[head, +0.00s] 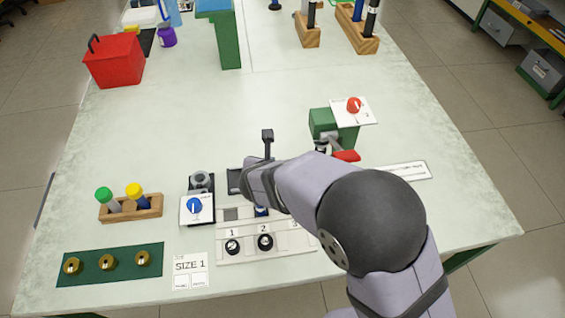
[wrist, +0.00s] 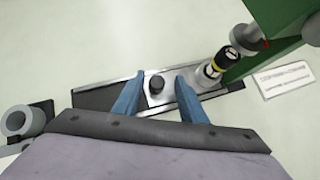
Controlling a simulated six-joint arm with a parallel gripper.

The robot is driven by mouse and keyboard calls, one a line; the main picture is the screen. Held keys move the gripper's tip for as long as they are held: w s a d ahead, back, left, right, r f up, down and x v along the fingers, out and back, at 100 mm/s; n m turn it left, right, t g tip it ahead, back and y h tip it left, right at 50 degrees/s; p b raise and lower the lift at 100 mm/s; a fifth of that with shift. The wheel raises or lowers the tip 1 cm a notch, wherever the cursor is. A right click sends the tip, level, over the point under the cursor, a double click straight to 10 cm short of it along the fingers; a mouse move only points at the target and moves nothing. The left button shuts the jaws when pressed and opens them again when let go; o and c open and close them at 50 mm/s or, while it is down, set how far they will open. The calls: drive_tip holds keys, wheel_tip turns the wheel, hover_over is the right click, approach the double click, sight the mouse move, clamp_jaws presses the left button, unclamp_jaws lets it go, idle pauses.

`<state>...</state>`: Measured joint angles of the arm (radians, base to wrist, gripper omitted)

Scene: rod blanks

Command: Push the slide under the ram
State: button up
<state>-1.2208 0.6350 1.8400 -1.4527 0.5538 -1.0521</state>
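The slide (wrist: 188,76) is a light metal plate in a dark track (wrist: 97,98), with a black knob (wrist: 156,85) on top. A black rod with a yellow band (wrist: 214,68) stands on or by the slide's right part. The grey ram (wrist: 247,41) shows on the green press (wrist: 285,22) at upper right; the rod's top appears close to it, but I cannot tell if they line up. My gripper (wrist: 159,78) is open, its blue fingers on either side of the knob with gaps. In the head view my arm hides most of the slide; the press (head: 324,123) is behind it.
A unit with a blue dial (head: 194,206) is left of the track. A numbered panel (head: 238,257) is in front. A rack with green- and yellow-capped pieces (head: 146,208) and a green mat (head: 88,273) are farther left. A red lever (head: 346,156) sticks out by the press.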

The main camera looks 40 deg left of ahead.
drive_tip(key=v, duration=0.5)
drive_tip(key=shift+d+r, duration=0.1)
drive_tip(key=shift+d, duration=0.05)
